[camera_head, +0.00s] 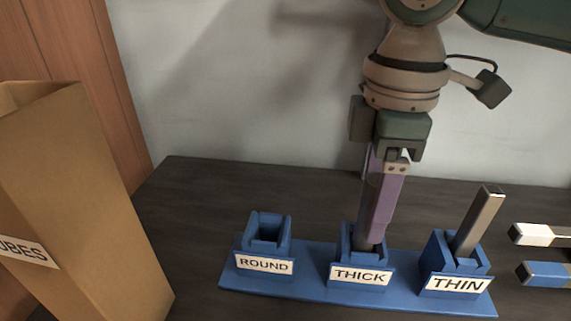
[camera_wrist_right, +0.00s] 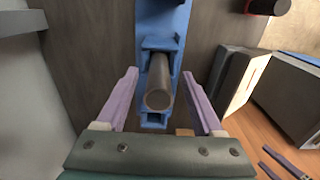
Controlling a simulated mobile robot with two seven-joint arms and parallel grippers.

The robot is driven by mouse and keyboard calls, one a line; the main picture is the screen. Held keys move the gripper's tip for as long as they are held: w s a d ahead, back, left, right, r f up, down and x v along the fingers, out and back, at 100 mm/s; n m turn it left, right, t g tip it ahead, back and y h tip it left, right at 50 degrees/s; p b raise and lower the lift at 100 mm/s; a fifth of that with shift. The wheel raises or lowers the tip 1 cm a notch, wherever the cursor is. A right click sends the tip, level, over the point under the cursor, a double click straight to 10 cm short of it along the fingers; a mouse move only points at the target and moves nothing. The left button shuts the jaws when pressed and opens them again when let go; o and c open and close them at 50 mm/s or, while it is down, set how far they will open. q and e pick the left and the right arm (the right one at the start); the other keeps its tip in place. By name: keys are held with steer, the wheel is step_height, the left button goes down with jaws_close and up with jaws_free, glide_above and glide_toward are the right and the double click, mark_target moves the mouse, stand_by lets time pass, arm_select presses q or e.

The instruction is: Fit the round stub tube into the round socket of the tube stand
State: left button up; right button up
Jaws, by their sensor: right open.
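The blue tube stand (camera_head: 310,285) has three labelled sockets. The ROUND socket (camera_head: 268,236) is empty. A grey tube with a round-looking end (camera_wrist_right: 158,99) stands in the THICK socket (camera_head: 362,262); my right gripper hides most of it in the head view. My right gripper (camera_head: 378,245) points down over that socket. In the right wrist view its purple fingers (camera_wrist_right: 160,92) stand open on either side of the tube, with gaps visible. Two separate purple finger-like bars, likely my left gripper (camera_wrist_right: 281,164), show at the lower right of the wrist view.
A metal square tube (camera_head: 479,220) leans in the THIN socket (camera_head: 455,265). A white-ended bar (camera_head: 532,235) and a blue-ended bar (camera_head: 542,274) lie at the right. A tall cardboard box (camera_head: 75,190) stands at the left. The dark table (camera_head: 200,205) is clear behind the ROUND socket.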

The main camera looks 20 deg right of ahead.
mark_target(358, 258)
step_height(358, 258, down, 3)
steer(key=shift+w+f, duration=0.1)
steer(key=shift+c, duration=0.4)
jaws_close()
stand_by(0.3)
